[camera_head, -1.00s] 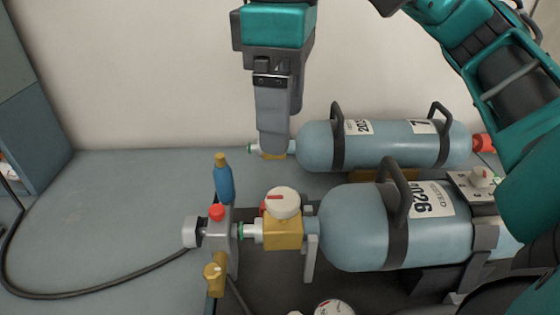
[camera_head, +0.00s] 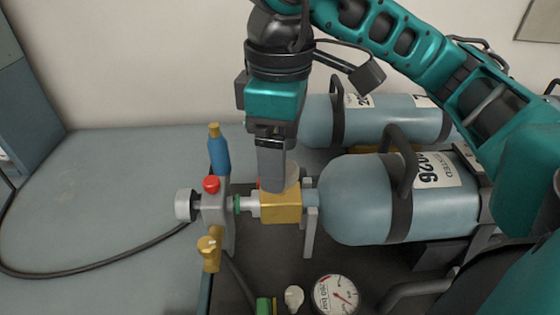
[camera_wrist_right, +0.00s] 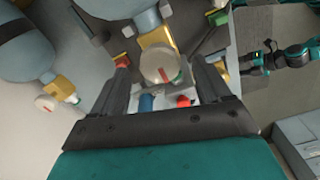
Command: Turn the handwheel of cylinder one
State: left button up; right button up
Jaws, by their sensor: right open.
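A white handwheel with a red mark (camera_wrist_right: 162,62) sits on the brass valve block (camera_head: 281,206) of the front blue-grey cylinder (camera_head: 365,199). In the head view my right gripper (camera_head: 271,188) comes down from above and hides most of this wheel. In the right wrist view my right gripper (camera_wrist_right: 168,68) is open, with one finger on each side of the wheel. Contact cannot be told. The back cylinder (camera_head: 385,122) lies behind, and its white handwheel (camera_wrist_right: 46,103) shows in the wrist view. I cannot read which cylinder is number one. My left gripper is not in view.
Left of the valve stands a fitting with a red knob (camera_head: 211,184), a blue part (camera_head: 219,155) and a brass outlet (camera_head: 209,250). A pressure gauge (camera_head: 335,295) is at the front. A black hose (camera_head: 95,273) crosses the otherwise clear left tabletop.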

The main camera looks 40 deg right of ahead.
jog(key=shift+f, duration=0.75)
jog(key=c, duration=1)
